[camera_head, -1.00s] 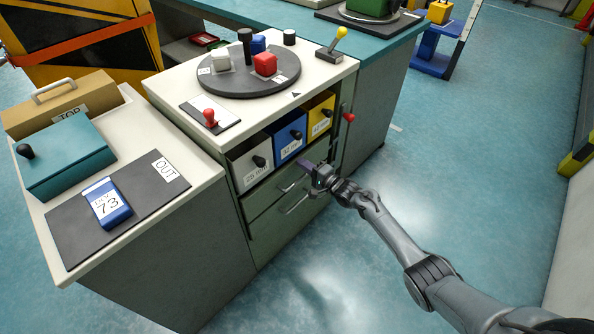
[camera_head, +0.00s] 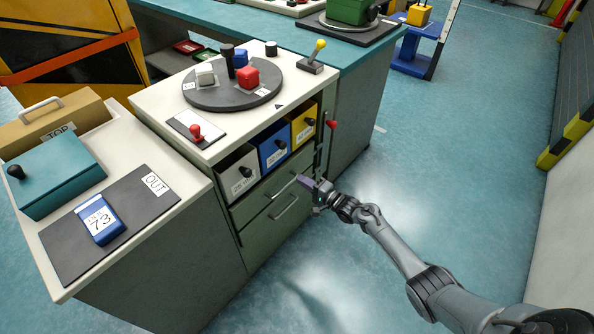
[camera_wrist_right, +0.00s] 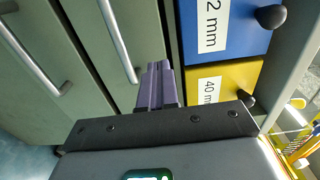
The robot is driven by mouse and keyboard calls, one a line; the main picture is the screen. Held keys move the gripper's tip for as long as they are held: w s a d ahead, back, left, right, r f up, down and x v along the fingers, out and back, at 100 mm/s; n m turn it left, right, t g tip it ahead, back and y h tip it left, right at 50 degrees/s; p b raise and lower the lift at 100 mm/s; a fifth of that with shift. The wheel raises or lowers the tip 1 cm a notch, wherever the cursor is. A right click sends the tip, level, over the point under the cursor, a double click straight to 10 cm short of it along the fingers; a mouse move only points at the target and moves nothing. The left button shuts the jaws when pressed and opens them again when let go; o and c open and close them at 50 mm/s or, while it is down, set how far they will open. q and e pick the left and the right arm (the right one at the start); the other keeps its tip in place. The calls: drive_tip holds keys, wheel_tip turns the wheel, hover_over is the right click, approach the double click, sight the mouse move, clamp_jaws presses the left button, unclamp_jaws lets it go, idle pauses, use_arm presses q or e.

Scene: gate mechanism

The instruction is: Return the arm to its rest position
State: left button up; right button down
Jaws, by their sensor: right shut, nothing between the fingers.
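My right arm comes in from the lower right of the head view. Its gripper (camera_head: 306,183) is in front of the cabinet's drawers, just below the yellow bin. In the right wrist view the purple fingers of the right gripper (camera_wrist_right: 158,72) are together with nothing between them. They point at the green drawer fronts (camera_wrist_right: 118,80), close to a drawer's metal handle (camera_wrist_right: 117,40); whether they touch it I cannot tell. My left gripper does not show in any view.
White, blue (camera_head: 272,146) and yellow (camera_head: 303,124) bins sit above the drawers. A small red knob (camera_head: 332,124) sticks out at the cabinet's right edge. The turntable (camera_head: 222,97) with coloured blocks stands on top. The floor (camera_head: 450,190) to the right is open.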

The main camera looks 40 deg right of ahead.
drive_tip(key=s+a+f+g+p, duration=0.25)
drive_tip(key=s+p, duration=0.35)
drive_tip(key=s, duration=0.7)
drive_tip(key=s+a+r+n+g+p, duration=0.2)
drive_tip(key=s+a+r+n+p, duration=0.35)
drive_tip(key=a, duration=0.55)
drive_tip(key=s+a+r+n+g+p, duration=0.35)
drive_tip(key=s+a+r, duration=0.25)
drive_tip(key=a+r, duration=0.35)
drive_tip(key=s+r+n+g+h, duration=0.3)
drive_tip(key=s+r+n+g, duration=0.3)
drive_tip(key=s+r+n, duration=0.45)
wheel_tip(320, 180, up, 35)
drive_tip(key=m+p, duration=0.1)
drive_tip(key=p, duration=3.7)
drive_tip(key=shift+s+r+p, duration=0.2)
drive_tip(key=shift+s+p, duration=0.15)
